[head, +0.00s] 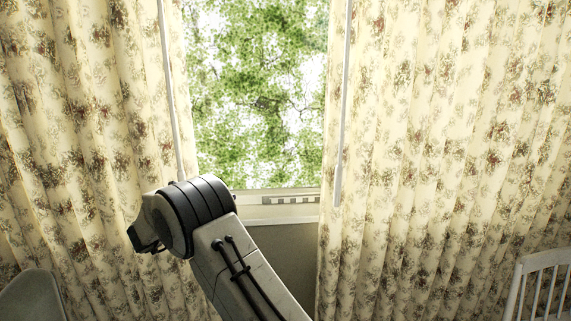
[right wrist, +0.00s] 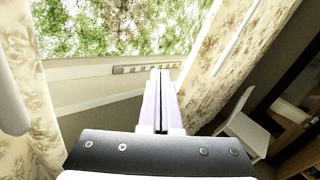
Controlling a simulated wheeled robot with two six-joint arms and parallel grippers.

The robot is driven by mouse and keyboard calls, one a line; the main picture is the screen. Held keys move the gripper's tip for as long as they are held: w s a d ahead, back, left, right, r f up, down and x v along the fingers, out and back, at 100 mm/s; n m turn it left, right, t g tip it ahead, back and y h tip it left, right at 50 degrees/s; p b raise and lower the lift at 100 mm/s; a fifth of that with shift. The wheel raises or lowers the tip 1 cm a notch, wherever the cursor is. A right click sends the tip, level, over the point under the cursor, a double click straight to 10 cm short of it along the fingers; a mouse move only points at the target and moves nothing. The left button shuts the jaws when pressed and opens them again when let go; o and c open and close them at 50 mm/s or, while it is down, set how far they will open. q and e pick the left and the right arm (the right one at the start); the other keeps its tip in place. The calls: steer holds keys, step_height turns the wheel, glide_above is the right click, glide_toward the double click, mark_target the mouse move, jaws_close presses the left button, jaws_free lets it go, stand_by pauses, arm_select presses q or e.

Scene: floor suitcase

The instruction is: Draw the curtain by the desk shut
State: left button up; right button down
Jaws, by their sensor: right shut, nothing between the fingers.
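Two cream floral curtain panels hang at the window, the left panel (head: 85,130) and the right panel (head: 430,150), with a gap between them. A white wand (head: 168,90) hangs by the left panel's inner edge, and another white wand (head: 343,110) by the right panel's inner edge. My right arm reaches up from the bottom of the head view, its wrist in front of the left wand's lower end. In the right wrist view my right gripper (right wrist: 159,75) is shut and empty, pointing at the gap, with a wand (right wrist: 12,100) at its left. My left gripper is out of view.
The window (head: 260,90) shows green foliage above a pale sill (head: 275,213). A white slatted chair back (head: 540,285) stands at the lower right, and a pale rounded chair back (head: 30,300) at the lower left.

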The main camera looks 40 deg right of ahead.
arm_select(q)
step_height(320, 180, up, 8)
steer(key=p, duration=0.6)
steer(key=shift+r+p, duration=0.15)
steer(key=shift+p, duration=0.25)
arm_select(e)
steer(key=s+d+m+g, duration=0.3)
steer(key=d, duration=0.5)
steer(key=s+d+m+g+h, duration=0.1)
steer(key=s+d+m+g, duration=0.2)
steer(key=d, duration=0.6)
steer(key=shift+s+r+m, duration=0.25)
steer(key=shift+m, duration=0.05)
